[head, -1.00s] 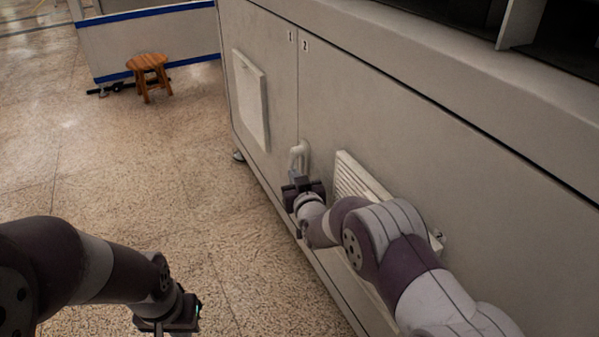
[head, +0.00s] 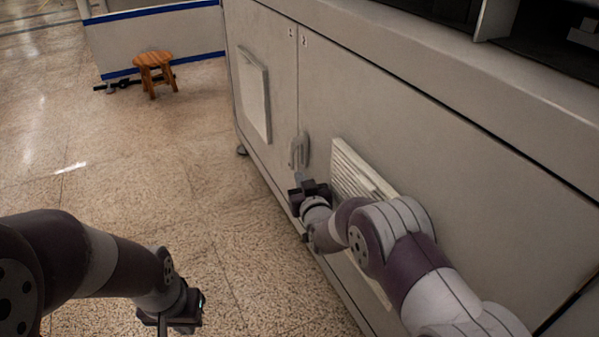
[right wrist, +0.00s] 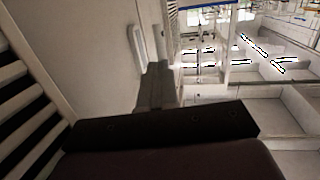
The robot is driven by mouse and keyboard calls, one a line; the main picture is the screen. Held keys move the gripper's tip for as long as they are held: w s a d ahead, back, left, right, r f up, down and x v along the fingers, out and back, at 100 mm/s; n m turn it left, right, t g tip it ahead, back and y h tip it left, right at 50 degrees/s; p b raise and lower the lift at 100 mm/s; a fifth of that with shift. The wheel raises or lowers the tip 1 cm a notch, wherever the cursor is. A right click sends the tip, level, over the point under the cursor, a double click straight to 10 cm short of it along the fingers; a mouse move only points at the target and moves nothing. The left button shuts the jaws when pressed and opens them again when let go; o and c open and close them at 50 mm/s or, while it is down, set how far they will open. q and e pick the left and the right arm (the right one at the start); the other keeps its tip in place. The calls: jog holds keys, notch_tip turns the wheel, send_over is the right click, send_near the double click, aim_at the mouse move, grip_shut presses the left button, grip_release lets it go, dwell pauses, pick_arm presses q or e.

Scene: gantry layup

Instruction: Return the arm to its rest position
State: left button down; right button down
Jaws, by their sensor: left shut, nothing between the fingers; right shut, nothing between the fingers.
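My right arm (head: 400,250) reaches in from the lower right along the front of the grey cabinet. Its gripper (head: 298,182) is just below a grey door handle (head: 299,150); a small gap seems to lie between them. In the right wrist view the shut fingers (right wrist: 156,85) point along the cabinet face, with nothing held. My left arm (head: 100,262) comes in from the left. Its gripper (head: 165,325) hangs low over the floor at the bottom edge, its tips partly cut off by the frame.
The grey cabinet (head: 420,160) fills the right side, with a louvred vent (head: 358,175) close to my right arm and a flat panel (head: 254,93) further along. A wooden stool (head: 153,66) stands before a blue-striped partition (head: 150,37). The floor (head: 130,160) at left is open.

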jog(key=s+d+f+g+h+p, duration=0.15)
jog(key=s+f+g, duration=0.25)
jog(key=s, duration=0.4)
jog(key=s+d+f+g+p, duration=0.25)
jog(key=s+f+g, duration=0.2)
jog(key=s, duration=0.25)
jog(key=s+d+r+m+g+h+p, duration=0.1)
jog(key=s+d+r+g+p, duration=0.1)
jog(key=s+d+r+g, duration=0.5)
jog(key=s+r+h+p, duration=0.1)
jog(key=s+r+p, duration=0.3)
jog(key=s, duration=0.8)
notch_tip(320, 180, up, 45)
jog(key=d+m+p, duration=0.1)
jog(key=d+p, duration=0.1)
jog(key=p, duration=3.7)
jog(key=shift+s+d+r, duration=0.2)
jog(key=shift+s+d, duration=0.05)
jog(key=shift+d, duration=0.05)
jog(key=shift+t, duration=0.25)
